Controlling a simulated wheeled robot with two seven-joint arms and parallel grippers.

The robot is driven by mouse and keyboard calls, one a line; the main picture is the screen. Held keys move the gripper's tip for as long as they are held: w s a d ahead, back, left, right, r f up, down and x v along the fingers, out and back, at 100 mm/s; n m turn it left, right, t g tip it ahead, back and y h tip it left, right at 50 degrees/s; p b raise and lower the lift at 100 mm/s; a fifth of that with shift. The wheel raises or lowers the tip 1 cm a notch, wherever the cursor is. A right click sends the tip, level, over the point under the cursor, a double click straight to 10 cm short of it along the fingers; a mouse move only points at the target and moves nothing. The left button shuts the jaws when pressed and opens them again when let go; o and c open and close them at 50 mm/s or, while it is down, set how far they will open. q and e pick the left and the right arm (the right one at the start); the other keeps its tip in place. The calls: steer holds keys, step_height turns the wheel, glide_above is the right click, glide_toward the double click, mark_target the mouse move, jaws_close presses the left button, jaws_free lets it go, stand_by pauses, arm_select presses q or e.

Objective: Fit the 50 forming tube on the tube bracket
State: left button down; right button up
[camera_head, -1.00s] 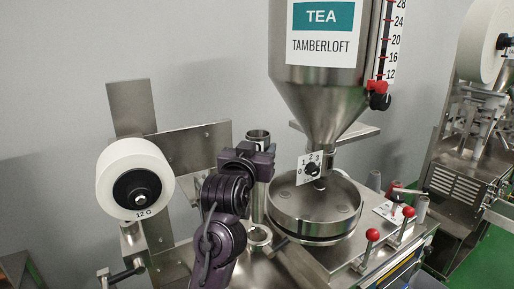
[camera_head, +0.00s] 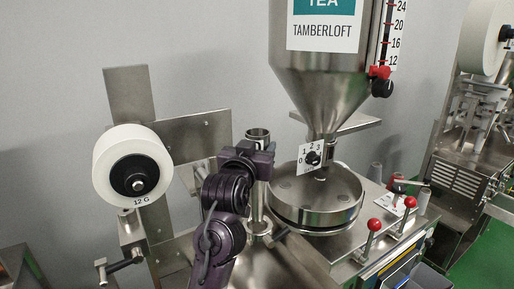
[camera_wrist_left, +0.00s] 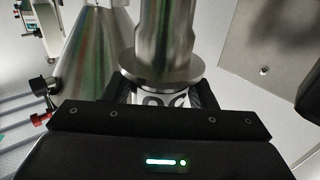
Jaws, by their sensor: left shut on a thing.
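The forming tube is a shiny upright steel cylinder. In the head view its open top (camera_head: 258,134) shows above my left gripper (camera_head: 258,156), and its lower length (camera_head: 257,202) shows below. My left gripper is shut around it. In the left wrist view the tube (camera_wrist_left: 165,35) has a wide collar (camera_wrist_left: 160,77) just above the gripper's fingers (camera_wrist_left: 162,98). A partly hidden label sits between the fingers. A steel ring (camera_head: 261,229) on the machine lies around or just beneath the tube's lower end; I cannot tell whether it is the bracket or whether they touch. My right gripper is not in view.
A white paper roll (camera_head: 108,165) marked 12 G hangs at the left. The steel hopper (camera_head: 321,85) and round dosing drum (camera_head: 317,205) stand close to the tube's right. Red-knobbed levers (camera_head: 375,225) stand at the right front. A steel plate (camera_head: 195,138) is behind.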

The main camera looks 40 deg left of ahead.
arm_select(q)
steer(key=shift+s, duration=0.1)
stand_by(0.7)
steer(key=shift+r+p, duration=0.1)
steer(key=shift+p, duration=0.2)
stand_by(0.6)
steer(key=shift+f, duration=0.3)
steer(key=shift+f+b, duration=0.2)
steer(key=shift+b, duration=0.2)
steer(key=shift+f+b, duration=0.8)
steer(key=shift+f, duration=0.2)
steer(key=shift+r, duration=0.1)
steer(key=shift+r+p, duration=1.1)
steer(key=shift+p, duration=0.05)
